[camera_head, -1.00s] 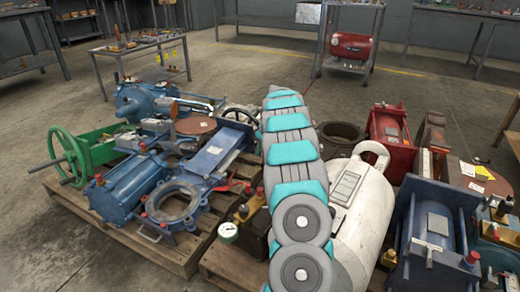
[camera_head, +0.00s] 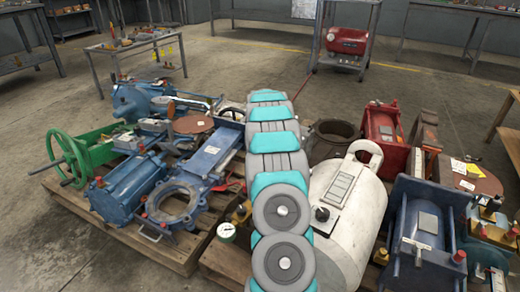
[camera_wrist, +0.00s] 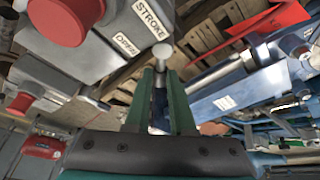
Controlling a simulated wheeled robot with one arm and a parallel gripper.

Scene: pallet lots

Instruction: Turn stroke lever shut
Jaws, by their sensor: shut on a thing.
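In the wrist view my gripper (camera_wrist: 161,98) is shut on the stroke lever (camera_wrist: 163,51), whose round grey knob shows at the fingertips between the two green fingers. A white label reading STROKE (camera_wrist: 152,18) is on a grey block (camera_wrist: 85,45) beside the lever. A second small label (camera_wrist: 127,45) sits below it; its word is hard to read. A red cap (camera_wrist: 65,15) is on the block at upper left. In the head view my arm covers my gripper and the lever.
In the head view, a blue flanged valve (camera_head: 175,203) and a green handwheel (camera_head: 68,158) lie on the left pallet (camera_head: 185,262). A white tank (camera_head: 345,220) and a blue cylinder unit (camera_head: 425,232) stand close right of my arm. A pressure gauge (camera_head: 226,232) is just left of it.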

